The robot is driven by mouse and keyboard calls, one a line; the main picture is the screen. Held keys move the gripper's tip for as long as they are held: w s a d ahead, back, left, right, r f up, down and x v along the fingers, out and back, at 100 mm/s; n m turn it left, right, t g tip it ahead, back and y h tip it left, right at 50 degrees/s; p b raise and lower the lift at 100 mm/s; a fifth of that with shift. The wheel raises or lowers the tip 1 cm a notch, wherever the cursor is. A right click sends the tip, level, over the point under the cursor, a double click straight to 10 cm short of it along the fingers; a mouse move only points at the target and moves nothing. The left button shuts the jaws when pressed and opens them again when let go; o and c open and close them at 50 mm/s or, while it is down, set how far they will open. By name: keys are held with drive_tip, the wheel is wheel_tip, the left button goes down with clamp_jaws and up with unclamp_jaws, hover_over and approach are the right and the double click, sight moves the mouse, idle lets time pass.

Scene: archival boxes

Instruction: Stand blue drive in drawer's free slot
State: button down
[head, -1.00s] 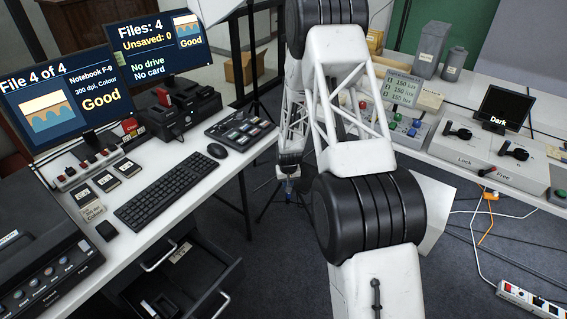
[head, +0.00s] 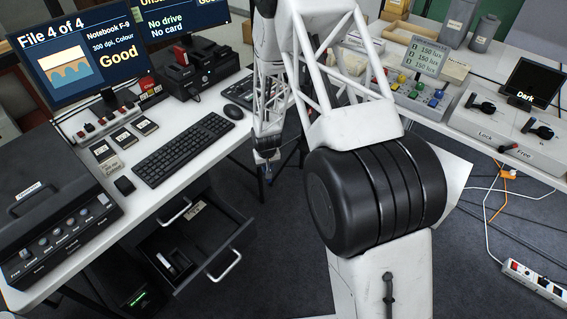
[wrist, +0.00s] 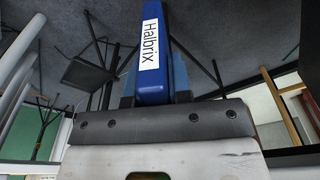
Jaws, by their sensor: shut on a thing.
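The blue drive (wrist: 178,72), with a white "Halbrix" label, stands out from my gripper (wrist: 155,98) in the wrist view. My gripper is shut on it. In the head view my gripper (head: 265,161) hangs low past the desk's right edge, with a small bit of the blue drive (head: 268,179) below it. The open drawer (head: 238,238) is to the lower left, under the desk, and the gripper is apart from it. A holder with dark and pale upright pieces (head: 176,262) sits inside the drawer. Its free slot cannot be made out clearly.
The desk (head: 150,190) above the drawer carries a keyboard (head: 185,147), a mouse (head: 124,185) and a scanner (head: 55,225). The drawer has a pale handle (head: 222,268). Dark open floor (head: 265,260) lies right of the drawer. Tripod legs show in the wrist view (wrist: 205,58).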

drive_tip(key=s+a+r+n, duration=0.1)
drive_tip(key=s+a+r, duration=0.1)
drive_tip(key=s+a, duration=0.55)
drive_tip(key=s+a+r+n, duration=0.2)
drive_tip(key=s+a, duration=0.2)
drive_tip(key=a, duration=0.6)
drive_tip(key=s+a+n, duration=0.3)
drive_tip(key=s+a, duration=1.3)
drive_tip(key=s, duration=0.4)
drive_tip(key=shift+a+f+n+y, duration=0.3)
drive_tip(key=shift+a+f+y, duration=0.1)
drive_tip(key=shift+f, duration=0.25)
drive_tip(key=shift+f, duration=4.05)
drive_tip(key=shift+f, duration=1.1)
drive_tip(key=c, duration=1)
unclamp_jaws()
drive_tip(key=shift+o, duration=0.2)
